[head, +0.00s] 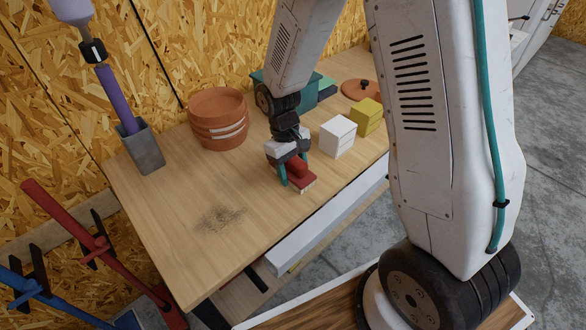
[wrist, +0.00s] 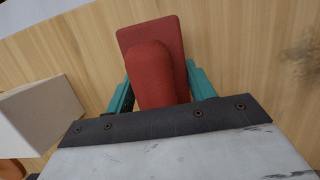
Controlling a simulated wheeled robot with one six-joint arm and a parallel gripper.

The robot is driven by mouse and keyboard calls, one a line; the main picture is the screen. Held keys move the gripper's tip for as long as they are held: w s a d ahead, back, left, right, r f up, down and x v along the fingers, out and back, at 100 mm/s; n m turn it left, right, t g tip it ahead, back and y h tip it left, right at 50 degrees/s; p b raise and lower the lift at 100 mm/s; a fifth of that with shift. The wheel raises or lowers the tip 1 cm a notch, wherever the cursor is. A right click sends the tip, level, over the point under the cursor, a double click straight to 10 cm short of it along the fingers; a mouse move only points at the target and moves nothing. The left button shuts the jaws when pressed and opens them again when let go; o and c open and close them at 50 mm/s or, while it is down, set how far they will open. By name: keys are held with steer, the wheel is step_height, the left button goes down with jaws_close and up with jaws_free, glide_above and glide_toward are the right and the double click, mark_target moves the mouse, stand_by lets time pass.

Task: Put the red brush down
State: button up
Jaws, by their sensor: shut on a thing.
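The red brush (head: 297,172) is held between the teal fingers of my gripper (head: 293,177), low over the wooden bench (head: 180,200). In the wrist view the red brush (wrist: 152,60) shows its handle and block between the two teal fingers of my gripper (wrist: 160,90). My gripper is shut on it. Pale bristles show under its lower end in the head view. I cannot tell whether they touch the bench top. A dark smudge (head: 220,219) lies on the bench, left of and nearer than the brush.
A white box (head: 337,137) and a yellow box (head: 367,117) stand right of my gripper. Stacked terracotta pots (head: 217,118) and a grey holder (head: 143,148) stand at the back left. A terracotta lid (head: 360,89) lies behind. The bench's left front is clear.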

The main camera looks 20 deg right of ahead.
steer(key=o, duration=1.3)
steer(key=shift+f, duration=0.15)
steer(key=v, duration=1.2)
steer(key=shift+r, duration=0.35)
steer(key=s+d+r+m+t, duration=0.2)
steer(key=s+r, duration=0.8)
steer(key=r, duration=0.1)
steer(key=s+r, duration=0.1)
steer(key=s, duration=0.3)
steer(key=s+d+r+m+t, duration=0.1)
steer(key=s, duration=0.4)
steer(key=s+r+t, duration=0.1)
steer(key=s, duration=0.4)
steer(key=shift+s+d+r+m+y, duration=0.2)
steer(key=shift+s+d+m+y, duration=0.1)
steer(key=shift+d+y, duration=0.1)
